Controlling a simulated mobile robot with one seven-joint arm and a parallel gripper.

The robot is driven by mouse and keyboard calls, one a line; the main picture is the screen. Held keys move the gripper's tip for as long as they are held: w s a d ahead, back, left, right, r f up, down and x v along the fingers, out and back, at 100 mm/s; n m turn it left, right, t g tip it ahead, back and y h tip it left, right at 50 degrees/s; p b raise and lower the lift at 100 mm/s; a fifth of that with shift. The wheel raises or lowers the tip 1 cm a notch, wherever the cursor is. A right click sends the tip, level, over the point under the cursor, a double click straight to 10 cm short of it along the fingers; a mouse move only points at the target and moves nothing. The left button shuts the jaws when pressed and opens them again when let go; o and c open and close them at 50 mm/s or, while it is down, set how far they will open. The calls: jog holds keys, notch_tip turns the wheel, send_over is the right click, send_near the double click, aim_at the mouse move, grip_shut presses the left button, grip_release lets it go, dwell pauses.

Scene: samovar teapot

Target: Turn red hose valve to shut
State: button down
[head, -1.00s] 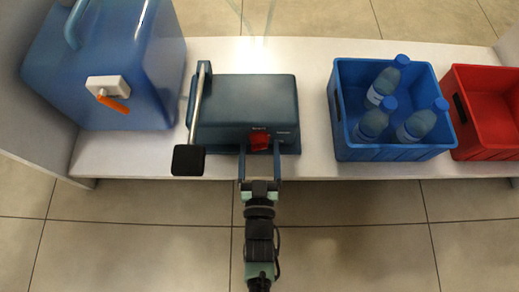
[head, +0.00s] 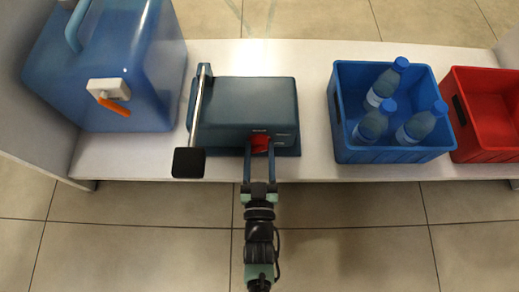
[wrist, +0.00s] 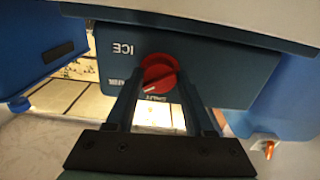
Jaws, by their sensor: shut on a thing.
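The red valve (head: 260,144) is a round knob with a pale mark, on the front face of a dark teal box (head: 245,100) on the white bench. In the wrist view the red knob (wrist: 160,72) sits between small white labels, with "ICE" upside down on the box (wrist: 215,65) above it. My gripper (head: 259,150) reaches the box front from below in the head view. Its fingers lie on either side of the knob, shut on it; the wrist view shows the fingers (wrist: 160,82) there too. The fingertips' exact contact is partly hidden.
A metal lever with a black square end (head: 188,162) hangs at the box's left side. A blue container with an orange-handled tap (head: 115,106) stands further left. A blue crate (head: 395,154) with bottles and a red crate (head: 487,148) stand right. The floor in front is clear.

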jog(key=n+p, duration=0.1)
jog(key=n, duration=0.4)
jog(key=shift+d+n, duration=0.15)
jog(key=shift+n, duration=0.15)
jog(key=n, duration=0.5)
jog(key=shift+n+p, duration=0.3)
jog(key=shift+n, duration=0.1)
jog(key=shift+c, duration=1.4)
grip_release()
jog(key=shift+s, duration=0.1)
